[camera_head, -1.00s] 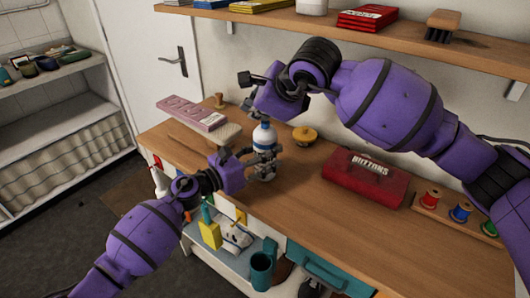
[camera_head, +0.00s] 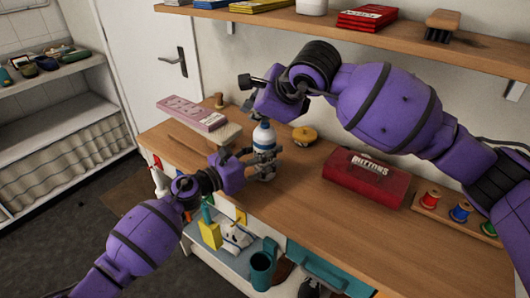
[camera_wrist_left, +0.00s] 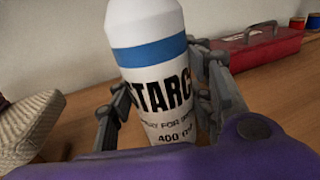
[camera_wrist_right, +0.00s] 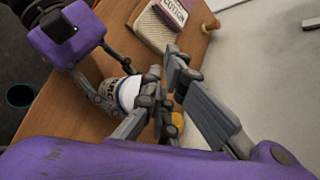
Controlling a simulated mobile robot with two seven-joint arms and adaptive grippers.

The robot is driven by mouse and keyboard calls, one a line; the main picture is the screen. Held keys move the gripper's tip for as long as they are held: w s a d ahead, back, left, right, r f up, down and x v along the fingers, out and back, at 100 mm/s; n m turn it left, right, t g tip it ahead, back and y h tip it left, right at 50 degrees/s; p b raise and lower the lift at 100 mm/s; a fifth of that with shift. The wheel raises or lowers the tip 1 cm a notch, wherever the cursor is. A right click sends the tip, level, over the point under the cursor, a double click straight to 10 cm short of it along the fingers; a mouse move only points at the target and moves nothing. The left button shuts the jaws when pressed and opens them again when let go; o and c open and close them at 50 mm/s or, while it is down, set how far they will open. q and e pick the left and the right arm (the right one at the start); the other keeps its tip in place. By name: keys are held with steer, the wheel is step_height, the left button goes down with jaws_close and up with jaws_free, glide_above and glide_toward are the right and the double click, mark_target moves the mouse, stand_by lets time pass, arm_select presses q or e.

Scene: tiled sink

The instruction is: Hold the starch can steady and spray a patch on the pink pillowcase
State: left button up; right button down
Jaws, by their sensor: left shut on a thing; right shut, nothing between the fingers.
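The white starch can (camera_head: 264,137) with a blue band stands upright on the wooden worktop. My left gripper (camera_head: 262,158) is shut around its body; the left wrist view shows a finger on either side of the can (camera_wrist_left: 150,70), its STARCH label facing that camera. My right gripper (camera_head: 246,92) is above and slightly left of the can's top in the head view. In the right wrist view its fingers (camera_wrist_right: 168,98) are closed together and empty, close to the can (camera_wrist_right: 129,92); whether they touch its top I cannot tell. I cannot make out a pink pillowcase.
A pink COTTON box (camera_head: 192,113) lies on a beige woven block (camera_head: 222,134) left of the can. A red BUTTONS box (camera_head: 367,180) and a thread-spool rack (camera_head: 455,217) stand to the right. A shelf (camera_head: 350,25) hangs above.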

steer(key=shift+f, duration=0.4)
steer(key=shift+r, duration=0.45)
step_height(320, 180, up, 6)
stand_by(0.6)
stand_by(1.7)
